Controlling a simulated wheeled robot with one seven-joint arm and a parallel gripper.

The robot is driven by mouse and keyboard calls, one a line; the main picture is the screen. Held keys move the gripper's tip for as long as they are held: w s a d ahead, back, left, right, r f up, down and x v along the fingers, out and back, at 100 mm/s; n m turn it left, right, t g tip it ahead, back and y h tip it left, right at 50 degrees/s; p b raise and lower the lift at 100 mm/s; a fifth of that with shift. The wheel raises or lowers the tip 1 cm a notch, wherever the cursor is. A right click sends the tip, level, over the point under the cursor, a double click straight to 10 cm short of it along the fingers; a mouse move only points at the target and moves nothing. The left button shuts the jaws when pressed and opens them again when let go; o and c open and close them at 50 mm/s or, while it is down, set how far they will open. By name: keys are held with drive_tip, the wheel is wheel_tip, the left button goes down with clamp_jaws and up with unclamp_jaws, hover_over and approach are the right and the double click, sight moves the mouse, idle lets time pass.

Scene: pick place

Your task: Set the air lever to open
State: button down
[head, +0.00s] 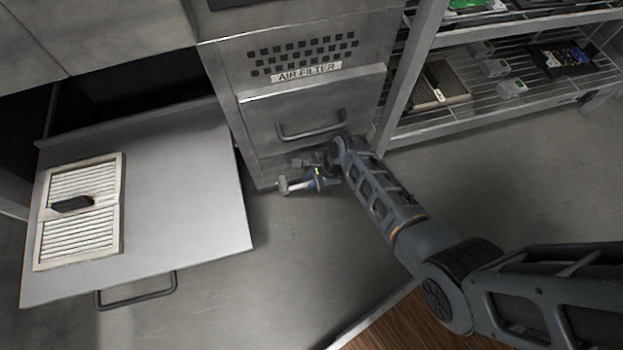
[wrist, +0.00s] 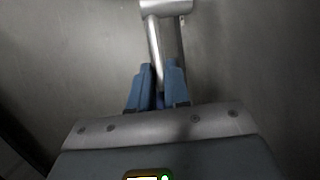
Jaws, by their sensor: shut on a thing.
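The air lever (head: 283,186) is a pale metal bar with a wider end, low at the front of the air filter cabinet. In the wrist view the lever (wrist: 167,38) runs from the top edge down between my fingers. My gripper (head: 303,184) is low beside the cabinet's bottom edge. In the wrist view its blue fingers (wrist: 158,80) are closed around the lever. The lever's held part is partly hidden by the fingers. Its open or closed setting cannot be read.
The cabinet front (head: 315,105) has a handle (head: 312,127) just above my gripper. At left, a pulled-out drawer (head: 185,190) bears a white pleated filter (head: 82,232) with a dark grip. A wire shelf (head: 520,95) with several items stands at right. The floor (head: 290,260) in front is clear.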

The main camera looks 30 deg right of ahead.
drive_tip(key=shift+a+r+h+p, duration=0.15)
drive_tip(key=shift+r+h+p, duration=0.3)
drive_tip(key=shift+p, duration=0.45)
drive_tip(key=shift+g+h+p, duration=0.25)
drive_tip(key=shift+g+p, duration=0.05)
drive_tip(key=shift+p, duration=0.1)
drive_tip(key=c, duration=1.1)
unclamp_jaws()
drive_tip(key=shift+r+p, duration=0.45)
drive_tip(key=shift+r, duration=0.1)
drive_tip(key=s+d+p, duration=0.3)
drive_tip(key=s+d, duration=0.4)
drive_tip(key=s, duration=0.2)
drive_tip(key=shift+s+d, duration=0.25)
drive_tip(key=shift+s, duration=0.15)
